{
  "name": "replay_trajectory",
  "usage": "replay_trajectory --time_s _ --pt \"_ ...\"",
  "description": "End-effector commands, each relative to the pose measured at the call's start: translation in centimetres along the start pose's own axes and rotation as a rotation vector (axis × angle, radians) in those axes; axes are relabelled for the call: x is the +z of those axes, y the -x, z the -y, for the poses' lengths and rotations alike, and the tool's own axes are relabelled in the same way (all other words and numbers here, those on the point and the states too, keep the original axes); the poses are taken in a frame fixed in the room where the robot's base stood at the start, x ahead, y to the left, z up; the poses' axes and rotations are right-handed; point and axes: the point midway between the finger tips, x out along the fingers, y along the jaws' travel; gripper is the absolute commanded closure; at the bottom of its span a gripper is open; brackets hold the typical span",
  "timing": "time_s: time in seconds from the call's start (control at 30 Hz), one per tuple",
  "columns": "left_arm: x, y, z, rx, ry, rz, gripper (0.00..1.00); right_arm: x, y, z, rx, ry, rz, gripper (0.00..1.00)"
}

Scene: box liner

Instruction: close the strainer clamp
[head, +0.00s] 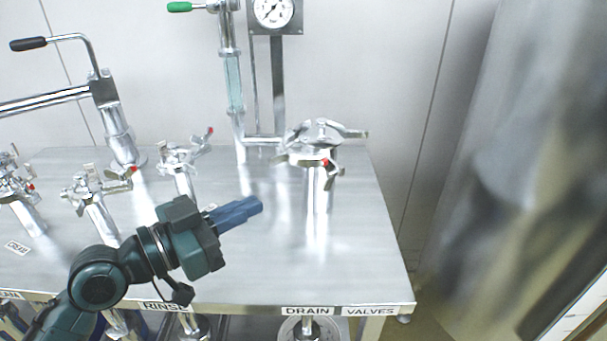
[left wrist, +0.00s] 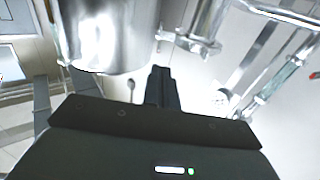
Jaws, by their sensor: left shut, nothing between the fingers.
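The strainer (head: 319,180) is a shiny upright metal cylinder on the right part of the steel table. Its clamp (head: 318,158) sits around the top, with metal arms sticking out and a small red-tipped part at its front. I cannot tell how far the clamp is closed. My left gripper (head: 256,205) is shut and empty, its blue fingers pointing right toward the strainer body, below clamp height and apart from it. In the left wrist view the shut dark fingers (left wrist: 161,73) lie beside a large shiny cylinder (left wrist: 105,35). My right gripper is not in view.
Several small red-tipped valves (head: 178,160) stand on the left of the steel table (head: 365,270). A sight tube (head: 234,82) and a pressure gauge (head: 273,10) rise behind. A black-handled lever (head: 28,44) is at upper left. A large blurred grey shape (head: 530,160) fills the right side.

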Motion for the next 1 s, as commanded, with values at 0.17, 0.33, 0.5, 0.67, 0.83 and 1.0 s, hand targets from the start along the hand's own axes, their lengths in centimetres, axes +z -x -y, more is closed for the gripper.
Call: replay_trajectory --time_s 0.17,0.33,0.5,0.67,0.83,1.0 --pt "-0.5 -4.1 0.1 -0.001 0.006 -0.006 1.0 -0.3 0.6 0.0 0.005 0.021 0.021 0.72" --pt "-0.3 -7.6 0.0 0.001 0.005 -0.003 1.0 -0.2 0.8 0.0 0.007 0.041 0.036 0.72" --pt "-0.2 -10.0 0.0 0.0 0.004 -0.001 1.0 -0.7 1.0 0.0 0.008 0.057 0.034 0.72" --pt "0.0 -11.1 0.1 -0.001 0.002 0.001 1.0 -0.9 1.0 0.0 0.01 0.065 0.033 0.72" --pt "0.0 -11.3 0.1 -0.001 0.001 0.0 1.0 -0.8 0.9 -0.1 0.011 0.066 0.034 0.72" --pt "0.0 -11.2 0.1 -0.001 0.002 0.0 1.0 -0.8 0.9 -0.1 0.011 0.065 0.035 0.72"
